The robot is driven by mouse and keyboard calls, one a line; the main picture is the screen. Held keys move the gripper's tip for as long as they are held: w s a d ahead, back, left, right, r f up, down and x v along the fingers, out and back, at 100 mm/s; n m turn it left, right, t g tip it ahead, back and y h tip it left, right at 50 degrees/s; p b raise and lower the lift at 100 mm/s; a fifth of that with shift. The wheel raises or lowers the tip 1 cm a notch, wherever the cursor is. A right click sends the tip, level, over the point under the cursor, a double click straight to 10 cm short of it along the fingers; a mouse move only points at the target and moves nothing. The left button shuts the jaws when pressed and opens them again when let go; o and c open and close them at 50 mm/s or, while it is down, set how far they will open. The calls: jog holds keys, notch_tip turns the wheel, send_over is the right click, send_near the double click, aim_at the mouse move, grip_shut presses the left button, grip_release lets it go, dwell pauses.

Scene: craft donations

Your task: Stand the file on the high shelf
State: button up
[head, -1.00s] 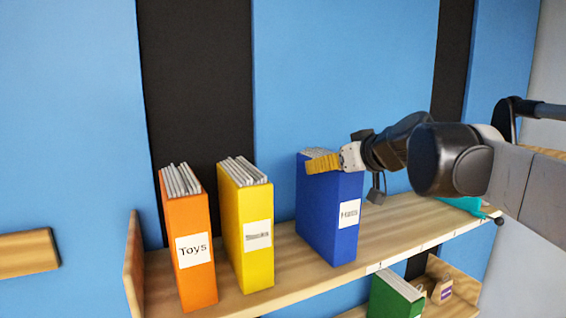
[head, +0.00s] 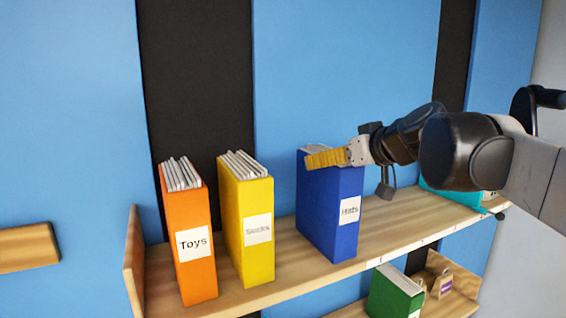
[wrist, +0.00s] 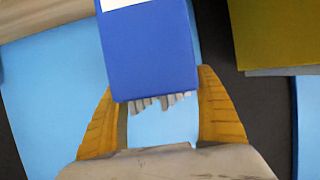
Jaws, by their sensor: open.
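A blue file (head: 327,215) labelled "Hats" stands upright on the wooden high shelf (head: 390,235), right of the other files there. My gripper (head: 325,159) is at the file's top end, coming in from the right in the head view. In the wrist view, the blue file (wrist: 150,58) lies between my two yellow fingers (wrist: 160,112), with one finger beside each side. The fingers are open; I cannot tell whether they touch the file. The far finger is hidden in the head view.
An orange "Toys" file (head: 190,245) and a yellow file (head: 248,225) stand to the left on the same shelf. A teal object (head: 450,193) is at its right end, partly behind my arm. A green file (head: 393,297) stands on the lower shelf.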

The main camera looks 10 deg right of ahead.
jog(key=b+v, duration=0.2)
jog(key=v, duration=0.8)
jog(key=s+a+f+m+g+h, duration=0.1)
jog(key=s+f, duration=0.5)
jog(key=f, duration=0.6)
jog(key=s+a+f+m+g+h, duration=0.1)
jog(key=s+f+g, duration=0.2)
jog(key=f, duration=0.9)
jog(key=s+a+f+m+g+h, duration=0.1)
jog(key=s+a+f+h, duration=0.1)
jog(key=s+f, duration=0.7)
notch_tip(320, 180, down, 3)
jog(key=shift+m+g, duration=0.3)
jog(key=shift+g, duration=0.1)
